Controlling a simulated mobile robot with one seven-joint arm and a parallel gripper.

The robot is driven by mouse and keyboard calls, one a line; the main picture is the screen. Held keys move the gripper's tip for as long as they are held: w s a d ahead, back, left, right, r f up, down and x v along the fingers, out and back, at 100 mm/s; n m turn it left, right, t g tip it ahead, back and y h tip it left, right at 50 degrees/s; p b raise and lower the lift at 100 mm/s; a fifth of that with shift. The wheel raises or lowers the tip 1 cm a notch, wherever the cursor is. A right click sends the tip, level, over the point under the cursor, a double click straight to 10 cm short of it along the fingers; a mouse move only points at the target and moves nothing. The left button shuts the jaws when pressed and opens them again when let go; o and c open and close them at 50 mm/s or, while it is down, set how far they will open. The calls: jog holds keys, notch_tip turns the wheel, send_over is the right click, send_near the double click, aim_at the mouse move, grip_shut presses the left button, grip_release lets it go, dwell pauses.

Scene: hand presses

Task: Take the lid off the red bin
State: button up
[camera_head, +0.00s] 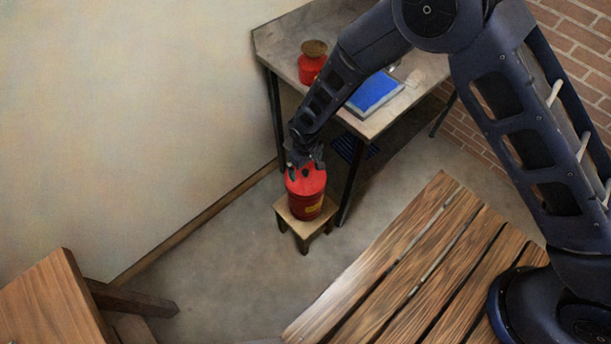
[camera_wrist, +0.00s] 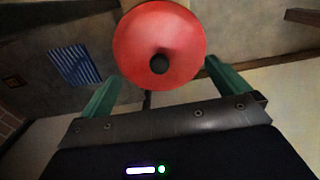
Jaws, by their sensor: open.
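The red bin (camera_head: 305,205) stands upright on a small wooden stool (camera_head: 287,218) beside the desk. Its lighter red lid (camera_head: 308,184) is on top of it. The wrist view shows the round lid (camera_wrist: 140,45) from above, with a dark knob (camera_wrist: 159,64) near its middle. My gripper (camera_head: 305,168) is right above the lid in the head view. In the wrist view its two green fingers (camera_wrist: 157,82) are spread apart, with the knob in the gap between them and a little beyond. The gripper is open and holds nothing. I cannot tell whether a finger touches the lid.
A grey desk (camera_head: 283,48) stands behind the stool, with a red pot (camera_head: 311,66) and a blue book-like item (camera_head: 374,92) on it. A slatted wooden table (camera_head: 400,265) is at the front right. A wooden piece (camera_head: 45,305) is at lower left. Floor left of the stool is clear.

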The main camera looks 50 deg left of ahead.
aim_at(306, 171)
notch_tip(306, 171, down, 5)
jog(key=shift+w+a+r, duration=0.1)
jog(key=shift+a, duration=0.05)
jog(key=c, duration=2.2)
